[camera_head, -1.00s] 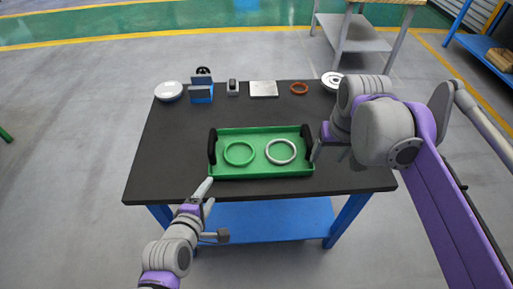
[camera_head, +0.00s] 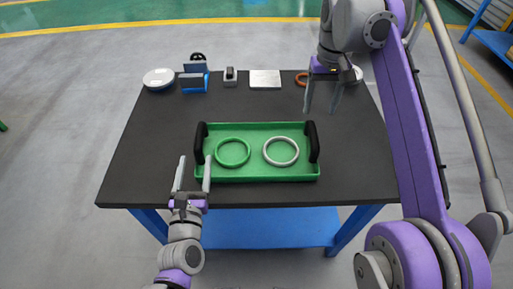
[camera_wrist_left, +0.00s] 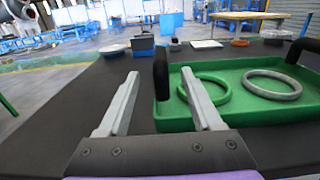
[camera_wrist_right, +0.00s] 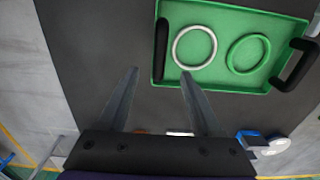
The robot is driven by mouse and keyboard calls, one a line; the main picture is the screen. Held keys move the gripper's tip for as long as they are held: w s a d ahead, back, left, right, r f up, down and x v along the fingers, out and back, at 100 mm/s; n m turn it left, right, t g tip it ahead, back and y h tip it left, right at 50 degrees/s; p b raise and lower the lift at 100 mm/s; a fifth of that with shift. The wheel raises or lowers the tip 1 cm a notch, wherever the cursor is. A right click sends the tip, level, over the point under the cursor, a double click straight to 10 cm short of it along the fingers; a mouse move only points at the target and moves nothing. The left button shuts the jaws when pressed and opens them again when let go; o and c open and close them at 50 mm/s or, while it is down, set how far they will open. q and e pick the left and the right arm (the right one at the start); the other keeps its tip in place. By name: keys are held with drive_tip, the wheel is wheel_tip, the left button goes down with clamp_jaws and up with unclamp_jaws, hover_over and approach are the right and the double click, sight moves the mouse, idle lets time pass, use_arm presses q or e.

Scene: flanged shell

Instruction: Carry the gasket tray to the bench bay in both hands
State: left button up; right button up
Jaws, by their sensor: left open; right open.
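The green gasket tray (camera_head: 262,173) sits on the dark table top near its front edge. It holds a green ring (camera_head: 233,140) on the left and a pale grey ring (camera_head: 268,160) on the right. Black handles stand at its left (camera_head: 199,143) and right (camera_head: 313,142) ends. My left gripper (camera_head: 195,160) is open and empty at the tray's front left corner; in the left wrist view the left handle (camera_wrist_left: 161,74) lies just beyond its fingers. My right gripper (camera_head: 321,112) is open and empty, behind and above the right handle; the right wrist view also shows that handle (camera_wrist_right: 161,48).
Along the table's (camera_head: 150,185) back edge are a white dish (camera_head: 159,79), a blue block (camera_head: 194,81), a small grey part (camera_head: 230,77), a light plate (camera_head: 265,79) and an orange ring (camera_head: 301,78). A white round part (camera_head: 357,73) is partly hidden by my right arm. The table's left side is clear.

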sight(200, 134)
use_arm(q)
drive_tip(key=w, duration=1)
drive_tip(key=shift+w+a, duration=0.1)
drive_tip(key=shift+w, duration=0.25)
use_arm(e)
wheel_tip(200, 134, down, 11)
drive_tip(key=shift+r, duration=0.15)
use_arm(q)
clamp_jaws()
use_arm(e)
clamp_jaws()
